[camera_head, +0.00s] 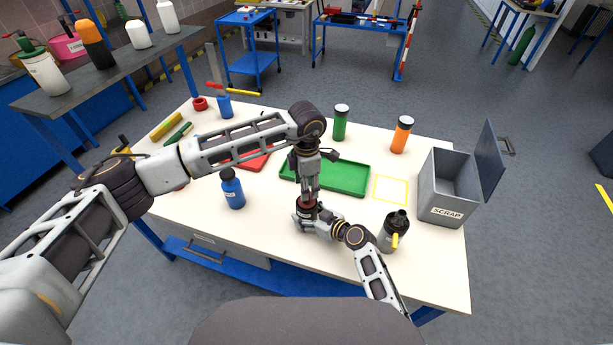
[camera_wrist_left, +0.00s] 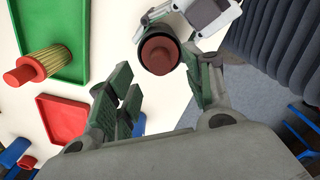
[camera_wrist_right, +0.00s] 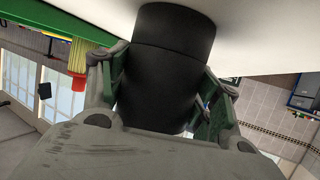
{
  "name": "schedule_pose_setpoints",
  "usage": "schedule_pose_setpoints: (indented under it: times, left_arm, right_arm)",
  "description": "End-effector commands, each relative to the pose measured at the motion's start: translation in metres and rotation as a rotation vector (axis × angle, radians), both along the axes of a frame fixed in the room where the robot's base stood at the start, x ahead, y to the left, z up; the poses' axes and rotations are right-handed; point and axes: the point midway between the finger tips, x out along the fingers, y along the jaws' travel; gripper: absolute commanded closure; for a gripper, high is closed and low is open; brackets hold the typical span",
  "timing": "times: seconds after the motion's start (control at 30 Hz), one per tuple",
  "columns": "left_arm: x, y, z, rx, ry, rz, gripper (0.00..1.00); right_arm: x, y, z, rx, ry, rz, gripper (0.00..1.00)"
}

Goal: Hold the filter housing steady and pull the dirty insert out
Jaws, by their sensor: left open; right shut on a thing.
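The filter housing (camera_wrist_right: 165,75) is a black cylinder, upright on the white table. My right gripper (camera_wrist_right: 164,62) is shut around its side; in the head view the right gripper (camera_head: 308,219) is low at the housing. The dirty insert (camera_wrist_left: 158,56) shows as a brownish-red round cap inside the housing's dark rim; the rest of it is hidden. My left gripper (camera_head: 307,190) points down above the housing, partly hidden by its own wrist. In the left wrist view the left gripper (camera_wrist_left: 160,72) is open, its fingers on either side of the cap, with nothing between them clearly touched.
A pleated yellow insert with red ends (camera_wrist_left: 40,63) lies in the green tray (camera_head: 355,187). A red tray (camera_head: 258,162) is left of it. The grey SCRAP box (camera_head: 441,211), lid open, stands right, past a yellow outlined square (camera_head: 391,190). Bottles stand around.

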Motion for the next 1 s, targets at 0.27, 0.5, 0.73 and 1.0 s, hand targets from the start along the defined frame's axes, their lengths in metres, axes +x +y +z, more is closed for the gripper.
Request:
schedule_pose_setpoints:
  times: [0.27,0.5,0.73,1.0]
  left_arm:
    - [-0.001,0.0,-0.033,0.0,0.001,0.0,0.49]
    - [-0.001,0.0,-0.05,0.0,0.001,-0.001,0.49]
    - [0.0,0.0,-0.053,0.0,0.0,-0.001,0.49]
    - [0.0,0.0,-0.053,0.0,0.0,0.0,0.63]
  right_arm:
    - [0.0,0.0,-0.001,-0.001,0.001,0.0,0.67]
    - [0.0,0.0,-0.001,-0.001,0.001,0.0,0.67]
    - [0.0,0.0,-0.001,-0.001,0.001,0.0,0.67]
    - [0.0,0.0,-0.001,0.0,0.001,0.001,0.67]
